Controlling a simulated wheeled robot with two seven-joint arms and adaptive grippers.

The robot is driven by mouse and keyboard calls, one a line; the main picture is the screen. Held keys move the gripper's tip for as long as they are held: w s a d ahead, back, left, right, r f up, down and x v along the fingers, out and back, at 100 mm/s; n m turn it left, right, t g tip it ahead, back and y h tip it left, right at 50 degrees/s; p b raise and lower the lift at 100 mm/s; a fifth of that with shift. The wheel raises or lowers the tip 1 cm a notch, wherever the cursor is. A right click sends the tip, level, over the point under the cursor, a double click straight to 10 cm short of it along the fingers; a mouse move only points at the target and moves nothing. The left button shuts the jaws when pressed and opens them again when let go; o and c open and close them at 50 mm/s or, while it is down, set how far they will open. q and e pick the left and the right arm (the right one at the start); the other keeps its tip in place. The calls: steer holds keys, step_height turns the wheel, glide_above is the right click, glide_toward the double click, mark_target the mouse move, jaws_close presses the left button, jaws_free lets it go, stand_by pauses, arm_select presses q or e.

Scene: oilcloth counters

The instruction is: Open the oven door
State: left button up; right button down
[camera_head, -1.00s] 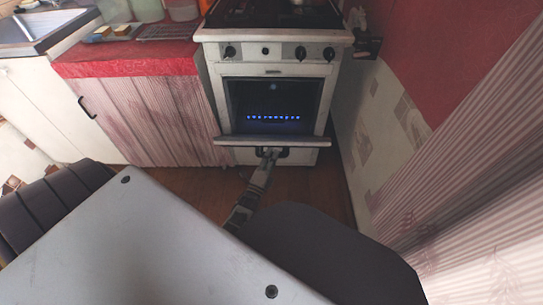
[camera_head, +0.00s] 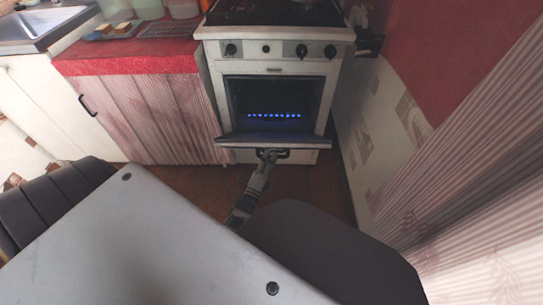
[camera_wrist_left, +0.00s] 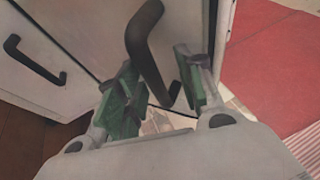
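The white oven (camera_head: 228,115) stands at the back centre in the head view. Its door (camera_head: 275,139) is tilted down and partly open, with the dark cavity (camera_head: 280,98) showing above it. My left gripper (camera_head: 267,156) is at the black door handle (camera_head: 283,154) on the front of the door. In the left wrist view, the handle (camera_wrist_left: 147,50) runs between the green finger pads of my left gripper (camera_wrist_left: 158,72), which sit close on both sides of it. My right gripper is not in view.
A second black handle (camera_wrist_left: 35,64) is on the white panel below the door. Cabinets with a red counter (camera_head: 125,59) stand left of the oven. A wall (camera_head: 380,130) is close on the right. Brown floor (camera_head: 195,183) lies in front of the oven.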

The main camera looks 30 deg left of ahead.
arm_select(q)
steer(key=v, duration=0.6)
steer(key=shift+d, duration=0.2)
steer(key=shift+f, duration=0.15)
steer(key=shift+w, duration=0.1)
steer(key=shift+x, duration=3.8)
steer(key=shift+a, duration=0.1)
